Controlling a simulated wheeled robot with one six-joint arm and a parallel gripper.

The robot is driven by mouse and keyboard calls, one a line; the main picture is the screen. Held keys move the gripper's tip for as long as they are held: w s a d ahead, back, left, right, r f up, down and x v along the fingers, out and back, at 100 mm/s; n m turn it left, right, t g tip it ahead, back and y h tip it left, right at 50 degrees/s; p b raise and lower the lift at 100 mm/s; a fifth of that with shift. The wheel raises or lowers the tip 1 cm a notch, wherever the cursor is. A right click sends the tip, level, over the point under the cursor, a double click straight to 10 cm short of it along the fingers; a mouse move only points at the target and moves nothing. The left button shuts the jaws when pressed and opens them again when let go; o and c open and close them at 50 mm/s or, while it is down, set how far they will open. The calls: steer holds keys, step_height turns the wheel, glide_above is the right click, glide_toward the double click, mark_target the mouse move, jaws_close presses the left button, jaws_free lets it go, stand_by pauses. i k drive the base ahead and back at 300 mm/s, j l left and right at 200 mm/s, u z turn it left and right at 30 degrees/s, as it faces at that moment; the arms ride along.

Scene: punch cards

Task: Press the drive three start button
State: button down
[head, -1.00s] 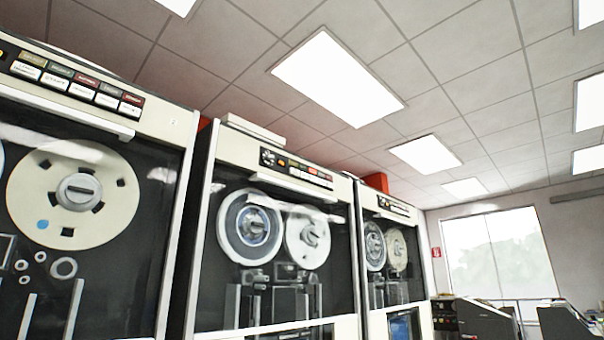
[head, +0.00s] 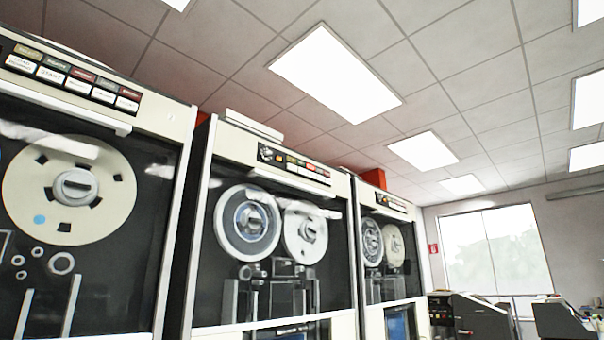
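Three tape drives stand in a row, running away to the right. The near drive (head: 150,110) fills the left side, and its button panel (head: 75,78) carries two rows of small labelled keys; one white key (head: 50,74) appears to read START. The middle drive (head: 200,250) has a similar button panel (head: 295,162) above its two reels, with lettering too small to read. The far drive (head: 355,250) has a small panel (head: 392,202) at its top. I cannot read which drive is number three. My gripper is not in view.
A window (head: 495,250) is in the back wall at right. Grey desk-like machines (head: 480,315) stand low at right, below the window. Red boxes show behind the drive tops, one above the far drive (head: 375,178). Ceiling light panels (head: 335,73) hang overhead.

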mark_target(301, 171)
steer(key=u, duration=0.25)
steer(key=i+l+u, duration=0.25)
steer(key=u, duration=0.2)
steer(key=i+l+u, duration=0.2)
steer(key=l+u, duration=0.25)
steer(key=i+l, duration=0.15)
steer(key=l, duration=0.2)
steer(key=i+l+u, duration=0.1)
steer(key=l, duration=0.25)
steer(key=i+l, duration=0.15)
steer(key=l, duration=0.2)
steer(key=i+l+u, duration=0.1)
steer(key=l, duration=0.25)
